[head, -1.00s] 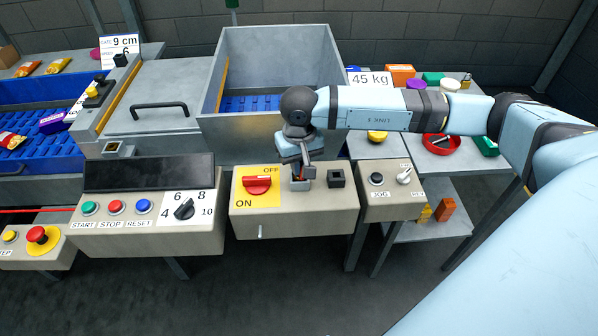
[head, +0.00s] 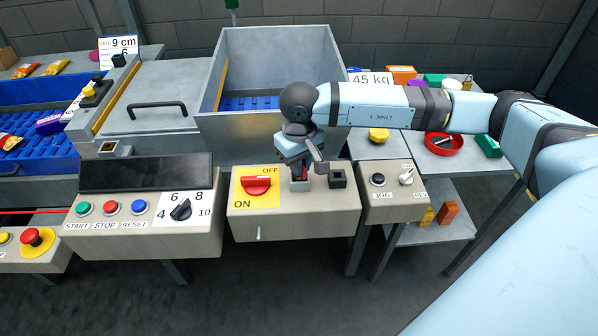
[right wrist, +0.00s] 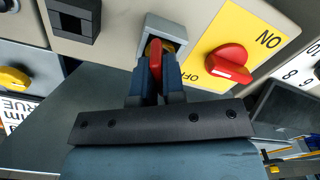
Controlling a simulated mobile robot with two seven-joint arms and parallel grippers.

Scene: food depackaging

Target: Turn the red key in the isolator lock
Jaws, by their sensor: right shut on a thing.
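The red key (right wrist: 156,55) stands in the grey isolator lock (right wrist: 166,32) on the beige panel box (head: 290,222). In the head view the lock (head: 300,186) is between the yellow OFF/ON plate and a black square socket. My right gripper (head: 301,172) points down over the lock. In the right wrist view its two fingers (right wrist: 156,82) are shut on the key, one on each side. The key's lower part is hidden in the lock. My left gripper is not in view.
A red rotary switch (head: 257,185) on the OFF/ON plate is close left of the lock. The black square socket (head: 337,178) is close right. Button panels flank the box. A metal bin (head: 268,135) stands behind. The floor in front is clear.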

